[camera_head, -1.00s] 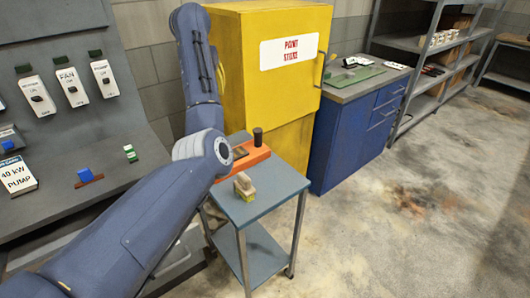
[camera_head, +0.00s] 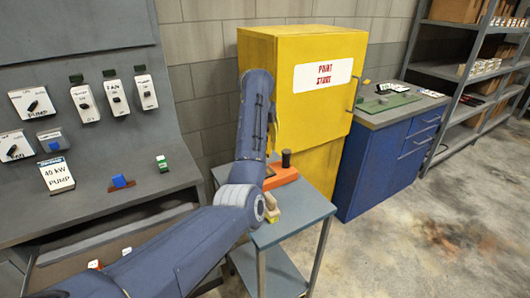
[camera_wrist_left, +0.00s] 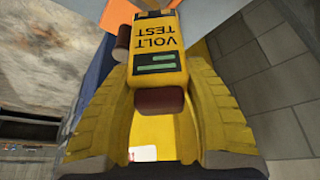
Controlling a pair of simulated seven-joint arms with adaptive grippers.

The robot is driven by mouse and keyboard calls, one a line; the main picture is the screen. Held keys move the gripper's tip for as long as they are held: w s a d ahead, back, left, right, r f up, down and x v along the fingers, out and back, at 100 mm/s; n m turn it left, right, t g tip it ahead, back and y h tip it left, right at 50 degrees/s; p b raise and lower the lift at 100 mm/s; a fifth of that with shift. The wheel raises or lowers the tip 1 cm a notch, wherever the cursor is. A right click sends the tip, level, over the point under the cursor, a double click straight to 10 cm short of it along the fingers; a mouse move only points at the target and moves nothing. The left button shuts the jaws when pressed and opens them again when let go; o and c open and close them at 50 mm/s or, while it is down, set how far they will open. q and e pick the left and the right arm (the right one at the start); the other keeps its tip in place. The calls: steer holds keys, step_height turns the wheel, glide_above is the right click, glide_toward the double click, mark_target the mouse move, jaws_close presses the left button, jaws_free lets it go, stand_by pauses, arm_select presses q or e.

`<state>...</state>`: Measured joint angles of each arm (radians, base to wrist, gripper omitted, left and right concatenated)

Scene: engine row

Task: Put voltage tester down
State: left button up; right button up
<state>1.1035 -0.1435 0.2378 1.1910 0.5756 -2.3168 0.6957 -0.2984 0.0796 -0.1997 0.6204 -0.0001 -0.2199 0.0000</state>
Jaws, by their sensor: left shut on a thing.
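The voltage tester (camera_wrist_left: 158,62) is yellow with "VOLT TEST" lettering, green bars and dark red ends. It sits between the yellow ribbed fingers of my left gripper (camera_wrist_left: 156,45), which is shut on it in the left wrist view. In the head view my left arm reaches over the left side of the small grey-blue trolley (camera_head: 302,215); the gripper and tester cannot be made out there. An orange surface (camera_wrist_left: 205,10) shows beyond the tester in the wrist view. I cannot tell whether the tester touches anything below. My right gripper is not in view.
On the trolley are an orange item (camera_head: 284,176) with a black knob (camera_head: 286,157), and a beige block (camera_head: 270,212) partly behind my arm. A yellow cabinet (camera_head: 280,60) stands behind. The control desk (camera_head: 100,205) is left. The trolley's front right top is clear.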

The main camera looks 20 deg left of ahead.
arm_select(q)
steer(key=shift+f, duration=3.85)
steer(key=shift+f, duration=0.15)
steer(key=o, duration=1.5)
steer(key=shift+c, duration=0.2)
steer(key=shift+r, duration=0.25)
steer(key=v, duration=1.1)
steer(key=shift+s+r, duration=0.2)
steer(key=shift+r, duration=0.15)
